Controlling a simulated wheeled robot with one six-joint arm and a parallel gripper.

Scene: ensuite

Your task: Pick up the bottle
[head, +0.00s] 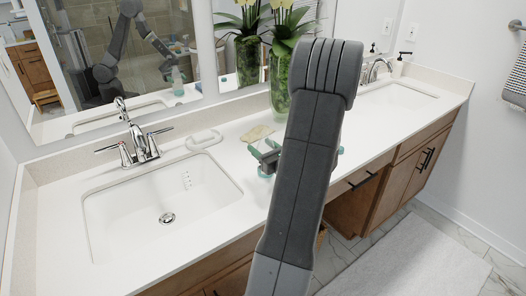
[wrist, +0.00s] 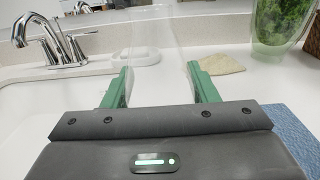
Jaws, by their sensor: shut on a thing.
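The bottle (wrist: 158,45) is clear and see-through in the wrist view, upright between the two green fingers of my gripper (wrist: 158,85). The fingers are shut on its sides. Its lower part is hidden behind my gripper body. In the head view my gripper (head: 300,160) is over the counter between the two sinks, and my arm hides the bottle almost wholly there. I cannot tell whether its base touches the counter.
A glass vase with flowers (head: 279,88) stands behind my arm. A folded beige cloth (head: 257,133) and a white soap dish (head: 203,139) lie on the counter. The left sink (head: 163,205) and its faucet (head: 139,143) are to the left. A blue textured item (wrist: 283,130) shows in the wrist view.

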